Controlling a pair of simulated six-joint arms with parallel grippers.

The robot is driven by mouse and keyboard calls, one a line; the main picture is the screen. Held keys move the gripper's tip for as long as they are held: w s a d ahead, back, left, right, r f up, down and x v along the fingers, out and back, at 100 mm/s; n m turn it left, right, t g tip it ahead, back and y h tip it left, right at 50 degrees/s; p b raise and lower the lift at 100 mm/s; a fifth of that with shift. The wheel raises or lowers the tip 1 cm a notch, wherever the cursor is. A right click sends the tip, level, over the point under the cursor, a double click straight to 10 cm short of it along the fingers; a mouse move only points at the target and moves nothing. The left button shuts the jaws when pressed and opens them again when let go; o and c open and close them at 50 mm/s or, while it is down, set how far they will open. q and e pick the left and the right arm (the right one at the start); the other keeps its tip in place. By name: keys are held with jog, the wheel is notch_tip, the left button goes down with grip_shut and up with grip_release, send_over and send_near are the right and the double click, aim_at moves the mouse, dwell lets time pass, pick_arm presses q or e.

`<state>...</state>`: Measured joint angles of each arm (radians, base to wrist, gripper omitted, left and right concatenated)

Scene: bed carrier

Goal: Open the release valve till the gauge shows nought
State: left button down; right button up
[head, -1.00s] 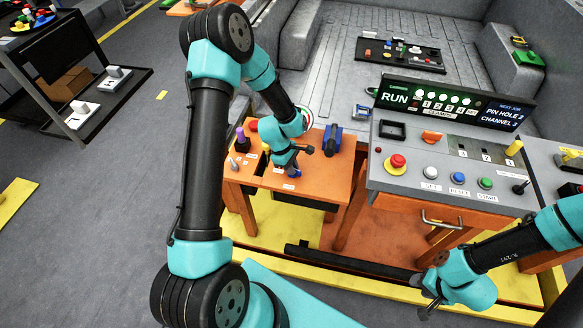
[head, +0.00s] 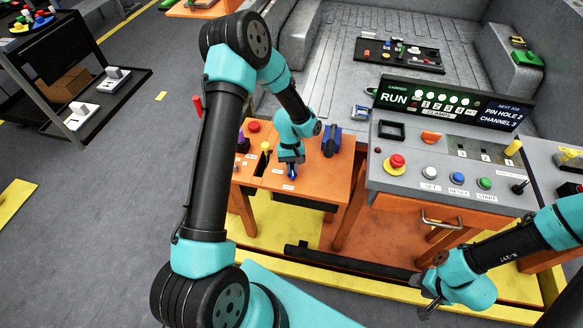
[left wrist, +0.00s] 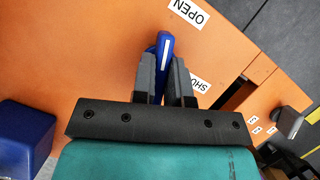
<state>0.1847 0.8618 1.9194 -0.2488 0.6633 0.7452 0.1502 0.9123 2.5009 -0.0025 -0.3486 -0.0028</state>
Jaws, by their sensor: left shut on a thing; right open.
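The release valve's blue lever (head: 292,172) stands on the orange bench. In the left wrist view the lever (left wrist: 166,44) has a white stripe and lies between an OPEN label (left wrist: 188,12) and a partly covered SHUT label (left wrist: 200,84), nearer SHUT. My left gripper (head: 292,161) is shut on the lever; its two fingers (left wrist: 164,72) press on either side. The gauge does not show now; my left arm covers that part of the bench. My right gripper (head: 431,298) is open and empty, low in front of the grey console.
A blue block-like fitting (head: 331,140) stands right of the lever. A red button (head: 253,126) and a yellow knob (head: 265,146) are at the left. The grey console (head: 400,185) stands to the right, with a red stop button (head: 396,162).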

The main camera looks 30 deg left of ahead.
pick_arm(q)
jog(key=m, duration=0.2)
jog(key=m+y, duration=0.1)
jog(key=m, duration=0.1)
jog(key=shift+g+y, duration=0.3)
jog(key=shift+g, duration=0.1)
jog(key=c, duration=1.1)
grip_release()
jog(key=shift+c, duration=0.2)
jog(key=shift+w+r, duration=0.1)
jog(key=v, duration=1.7)
